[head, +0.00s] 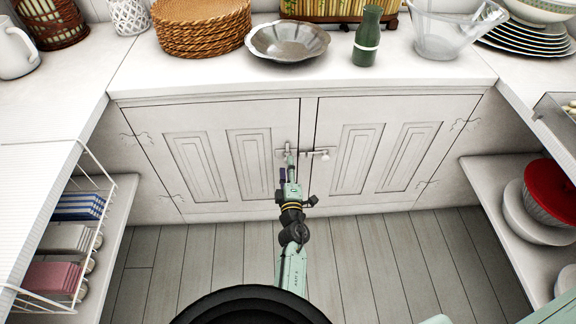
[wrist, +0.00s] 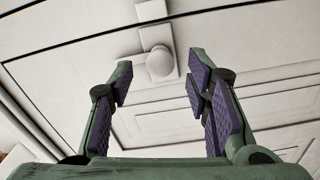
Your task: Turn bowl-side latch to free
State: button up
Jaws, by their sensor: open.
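Two small pale metal latches sit near the seam of the white cabinet doors. The left latch (head: 287,149) is right in front of my gripper and partly hidden by it. The right latch (head: 318,154) has a bar lying about level with a round knob at its end. My gripper (head: 289,163) points at the left latch in the head view. In the wrist view, my open gripper (wrist: 158,80) has its purple-padded fingers apart, with a round latch knob (wrist: 160,62) beyond and between them. The fingers do not appear to touch it. Nothing is held.
The white counter (head: 215,75) above the doors holds a silver scalloped bowl (head: 287,41), a green bottle (head: 367,40) and woven mats (head: 200,28). Side shelves hold a wire rack (head: 100,190) at left and a red bowl (head: 550,190) at right. The floor before the doors is clear.

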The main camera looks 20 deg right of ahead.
jog(key=v, duration=0.6)
jog(key=shift+r, duration=0.1)
